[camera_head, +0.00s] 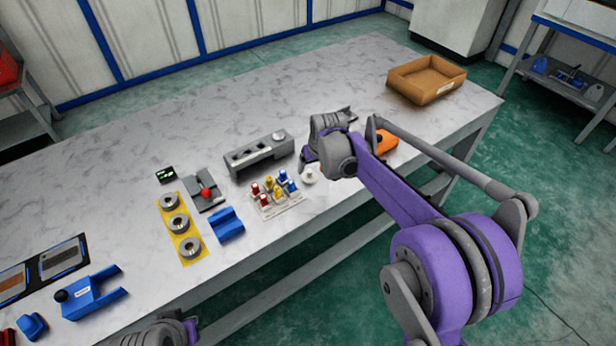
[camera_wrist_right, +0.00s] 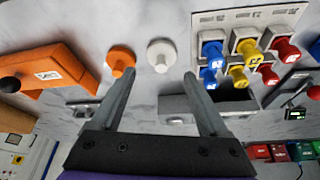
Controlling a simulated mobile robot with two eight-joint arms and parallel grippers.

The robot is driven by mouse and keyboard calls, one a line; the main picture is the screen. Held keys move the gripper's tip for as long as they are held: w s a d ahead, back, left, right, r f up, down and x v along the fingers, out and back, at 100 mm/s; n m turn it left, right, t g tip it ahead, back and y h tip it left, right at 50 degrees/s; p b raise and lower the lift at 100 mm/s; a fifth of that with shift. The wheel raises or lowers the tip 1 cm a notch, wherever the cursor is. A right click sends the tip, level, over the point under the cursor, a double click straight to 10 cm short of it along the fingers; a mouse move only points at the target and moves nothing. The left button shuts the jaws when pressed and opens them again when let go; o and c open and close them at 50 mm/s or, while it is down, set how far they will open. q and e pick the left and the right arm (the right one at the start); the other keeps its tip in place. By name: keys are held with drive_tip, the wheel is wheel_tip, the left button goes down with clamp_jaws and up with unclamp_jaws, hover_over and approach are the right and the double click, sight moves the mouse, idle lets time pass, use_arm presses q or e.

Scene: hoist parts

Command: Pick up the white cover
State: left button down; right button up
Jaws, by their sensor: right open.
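The white cover (camera_head: 309,175), a small round piece with a stem, is on the grey marbled table just below my right gripper in the head view. In the right wrist view the white cover (camera_wrist_right: 161,50) shows between and just beyond the fingertips. My right gripper (camera_wrist_right: 159,76) is open, with nothing between its fingers. My right arm partly hides it in the head view. Of my left arm, only a grey and purple part shows at the bottom edge; its fingers are out of view.
An orange cover (camera_wrist_right: 121,58) stands close beside the white one, by the left finger. A rack of red, yellow and blue pieces (camera_head: 275,193) is on the other side. A grey block (camera_head: 258,155), an orange part (camera_head: 382,141) and a cardboard box (camera_head: 427,80) are nearby.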

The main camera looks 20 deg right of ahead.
sight(309, 171)
drive_tip(key=x, duration=0.6)
drive_tip(key=shift+w+a+r, duration=0.1)
drive_tip(key=shift+w+r, duration=0.05)
drive_tip(key=shift+w, duration=0.15)
drive_tip(key=c, duration=1)
